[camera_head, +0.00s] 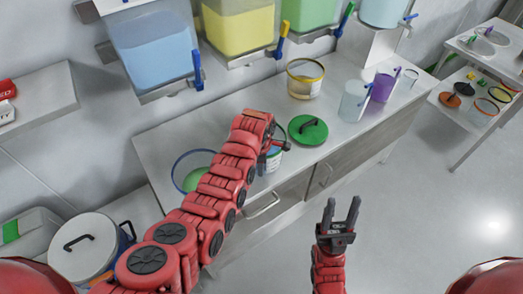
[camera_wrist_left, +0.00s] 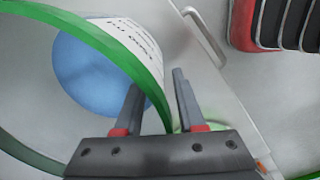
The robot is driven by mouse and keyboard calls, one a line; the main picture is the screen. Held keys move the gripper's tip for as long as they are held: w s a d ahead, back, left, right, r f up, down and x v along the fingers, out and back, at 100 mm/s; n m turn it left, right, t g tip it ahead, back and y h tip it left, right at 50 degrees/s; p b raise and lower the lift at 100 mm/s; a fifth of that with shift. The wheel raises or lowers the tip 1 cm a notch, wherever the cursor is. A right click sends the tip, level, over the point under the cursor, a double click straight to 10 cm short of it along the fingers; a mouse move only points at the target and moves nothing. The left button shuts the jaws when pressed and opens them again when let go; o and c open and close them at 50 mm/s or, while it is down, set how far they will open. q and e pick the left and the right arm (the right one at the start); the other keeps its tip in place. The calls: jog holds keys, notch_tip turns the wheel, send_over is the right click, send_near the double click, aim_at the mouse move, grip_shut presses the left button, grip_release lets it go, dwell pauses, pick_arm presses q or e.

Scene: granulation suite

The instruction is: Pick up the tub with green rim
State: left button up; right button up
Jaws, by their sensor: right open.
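The tub with green rim (camera_wrist_left: 110,42) fills the left of the left wrist view, with a white printed label and blue inside it. In the head view only a sliver of a labelled tub (camera_head: 274,162) shows by my left gripper, mostly hidden by the arm. My left gripper (camera_head: 275,148) is at that tub. In the left wrist view its fingers (camera_wrist_left: 157,85) stand apart, one on each side of the green rim, with narrow gaps visible. My right gripper (camera_head: 341,213) is open and empty, in front of the counter.
On the counter (camera_head: 158,146) are a blue-rimmed tub (camera_head: 178,160) left of the arm, a green lid (camera_head: 308,129), a yellow-rimmed tub (camera_head: 304,84), and clear and purple jugs (camera_head: 383,86). Hoppers (camera_head: 150,48) hang above. A shelf trolley (camera_head: 462,75) stands right.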

pick_arm(q)
grip_shut()
dwell(1.3)
